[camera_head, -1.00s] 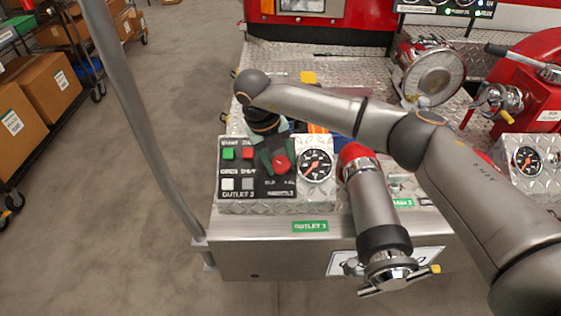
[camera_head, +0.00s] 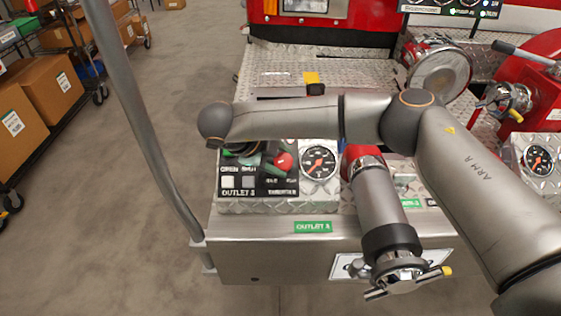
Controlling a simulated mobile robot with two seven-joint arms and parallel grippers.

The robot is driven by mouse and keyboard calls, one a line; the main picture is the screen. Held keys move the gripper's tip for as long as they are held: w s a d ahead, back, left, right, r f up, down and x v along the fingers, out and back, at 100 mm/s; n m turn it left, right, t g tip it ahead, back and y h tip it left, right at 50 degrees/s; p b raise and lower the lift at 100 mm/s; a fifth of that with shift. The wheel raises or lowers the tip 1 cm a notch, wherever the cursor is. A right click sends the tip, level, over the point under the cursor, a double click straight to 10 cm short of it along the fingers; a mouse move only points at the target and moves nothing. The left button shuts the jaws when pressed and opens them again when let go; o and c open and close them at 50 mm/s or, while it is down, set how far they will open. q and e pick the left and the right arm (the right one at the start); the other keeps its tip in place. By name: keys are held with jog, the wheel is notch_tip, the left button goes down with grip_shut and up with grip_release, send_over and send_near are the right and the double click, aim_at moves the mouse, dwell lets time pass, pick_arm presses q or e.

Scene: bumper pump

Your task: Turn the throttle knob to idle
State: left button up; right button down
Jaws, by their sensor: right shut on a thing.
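The throttle knob (camera_head: 284,161) is a round red knob at the right of the black control panel (camera_head: 278,188), whose small print is too blurred to read fully. My right gripper (camera_head: 273,163) has dark green fingers and is shut on the knob from its left side. My right arm's wrist lies across the top of the panel and hides the upper buttons and part of the gripper. The knob's pointer and setting cannot be made out. My left gripper is not in view.
A round gauge (camera_head: 319,162) sits right of the knob. A capped outlet pipe (camera_head: 378,205) stands out in front, right of the panel. A grey vertical rail (camera_head: 140,130) rises at the left. A red hose reel (camera_head: 538,80) and another gauge (camera_head: 539,160) stand at the right.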

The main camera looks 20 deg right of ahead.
jog(key=shift+f+n+t+b, duration=0.1)
jog(key=shift+n+t+b, duration=0.3)
jog(key=shift+n+t, duration=0.5)
jog(key=shift+s+a+n+h+b, duration=0.1)
jog(key=shift+n+h+b, duration=0.2)
jog(key=shift+n, duration=0.9)
jog(key=shift+c, duration=1.4)
grip_release()
jog(key=shift+s, duration=0.1)
jog(key=v, duration=1.2)
jog(key=shift+s, duration=0.25)
